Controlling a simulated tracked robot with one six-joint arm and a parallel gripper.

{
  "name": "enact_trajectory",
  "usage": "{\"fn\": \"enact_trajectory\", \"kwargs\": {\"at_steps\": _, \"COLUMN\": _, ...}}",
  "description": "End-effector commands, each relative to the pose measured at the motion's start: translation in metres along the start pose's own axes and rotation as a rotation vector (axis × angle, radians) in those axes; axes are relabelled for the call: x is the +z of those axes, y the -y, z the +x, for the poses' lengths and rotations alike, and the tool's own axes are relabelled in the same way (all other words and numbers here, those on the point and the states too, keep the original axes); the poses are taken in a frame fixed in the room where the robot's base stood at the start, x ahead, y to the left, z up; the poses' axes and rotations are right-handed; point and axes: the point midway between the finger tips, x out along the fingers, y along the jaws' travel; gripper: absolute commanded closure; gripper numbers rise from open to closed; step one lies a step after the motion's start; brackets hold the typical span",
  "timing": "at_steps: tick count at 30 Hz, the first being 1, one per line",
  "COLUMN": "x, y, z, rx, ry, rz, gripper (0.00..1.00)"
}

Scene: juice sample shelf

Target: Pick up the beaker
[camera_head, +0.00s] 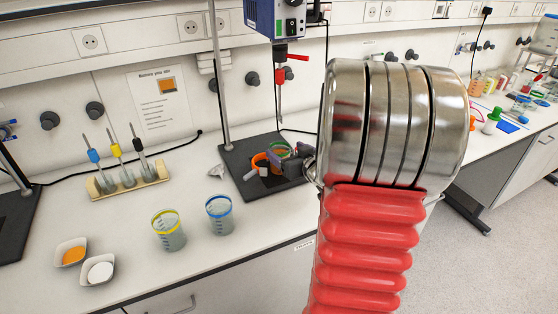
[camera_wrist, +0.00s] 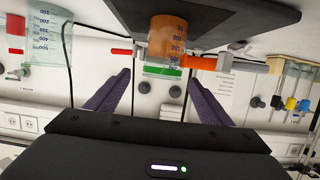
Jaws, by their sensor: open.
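A beaker of orange liquid with a green rim (camera_wrist: 166,38) shows upside down in the wrist view, which is turned over. My gripper is open, and no finger visibly touches the beaker. In the head view only part of the beaker's green rim (camera_head: 280,147) shows; my gripper (camera_head: 285,160) and arm hide much of it. A yellow-rimmed beaker (camera_head: 168,235) and a blue-rimmed beaker (camera_head: 219,216) stand apart at the counter front.
The dark stand base (camera_head: 236,162) carries an upright rod. A pipette rack (camera_head: 128,182) stands to the left, with two small bowls (camera_head: 98,270) in front. Another clear beaker (camera_wrist: 45,38) shows at left in the wrist view. The counter between rack and beakers is clear.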

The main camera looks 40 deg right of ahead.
Motion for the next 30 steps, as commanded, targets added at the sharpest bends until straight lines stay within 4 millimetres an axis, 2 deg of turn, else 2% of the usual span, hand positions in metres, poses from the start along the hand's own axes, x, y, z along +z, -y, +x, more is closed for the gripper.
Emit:
{"fn": "enact_trajectory", "kwargs": {"at_steps": 15, "x": -0.001, "y": 0.004, "z": 0.049, "rx": 0.000, "ry": 0.000, "rz": 0.000, "gripper": 0.26}}
{"fn": "enact_trajectory", "kwargs": {"at_steps": 30, "x": -0.001, "y": 0.003, "z": 0.051, "rx": 0.001, "ry": 0.000, "rz": 0.000, "gripper": 0.26}}
